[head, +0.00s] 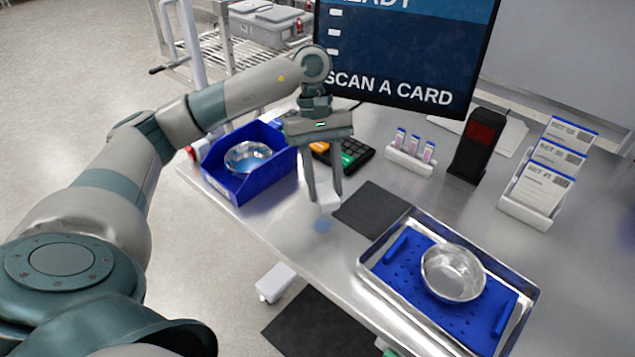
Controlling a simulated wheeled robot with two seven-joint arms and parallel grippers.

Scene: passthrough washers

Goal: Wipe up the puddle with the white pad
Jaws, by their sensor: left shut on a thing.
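The puddle (322,225) is a small light-blue patch on the steel table, near its front edge and left of the dark grey mat. My left gripper (325,197) points down just behind the puddle. It is shut on the white pad (329,203), which shows at the fingertips. The pad appears just above or beside the puddle; I cannot tell whether it touches the table. My right gripper is not in view.
A blue bin (245,190) with a metal bowl (248,157) stands left of the gripper. A dark mat (371,208) lies to the right. A steel tray (528,291) with a blue insert and a bowl (453,272) is at front right. A keypad (352,154) and screen (405,50) stand behind.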

